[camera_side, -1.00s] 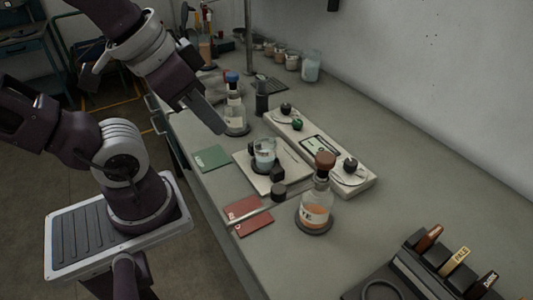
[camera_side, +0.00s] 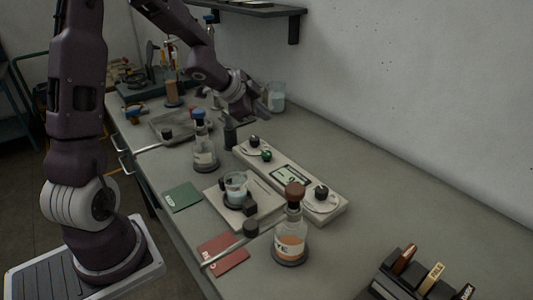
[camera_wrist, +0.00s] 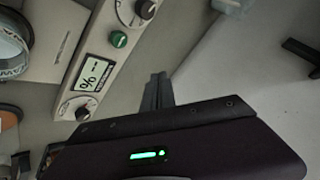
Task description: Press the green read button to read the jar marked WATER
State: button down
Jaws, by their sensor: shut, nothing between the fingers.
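The green read button (camera_side: 266,155) is on a long pale panel (camera_side: 248,151), between two black knobs with dials; it shows in the wrist view (camera_wrist: 119,40) too. A small display (camera_wrist: 92,72) on the panel shows dashes and a percent sign. A glass beaker (camera_side: 236,182) with pale contents stands on a pale plate (camera_side: 262,206) beside the panel.
A brown-stoppered bottle (camera_side: 290,243) with orange contents stands in front, its label partly readable as "YE". Green (camera_side: 182,197) and red (camera_side: 224,256) cards lie near the front edge.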

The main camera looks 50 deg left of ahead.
aim_at(264, 154)
jog(key=shift+w+f, duration=0.15)
jog(key=shift+f, duration=0.1)
jog(key=shift+f, duration=4.4)
jog(key=shift+f, duration=0.4)
jog(key=shift+f, duration=0.65)
jog(key=shift+r, duration=1.1)
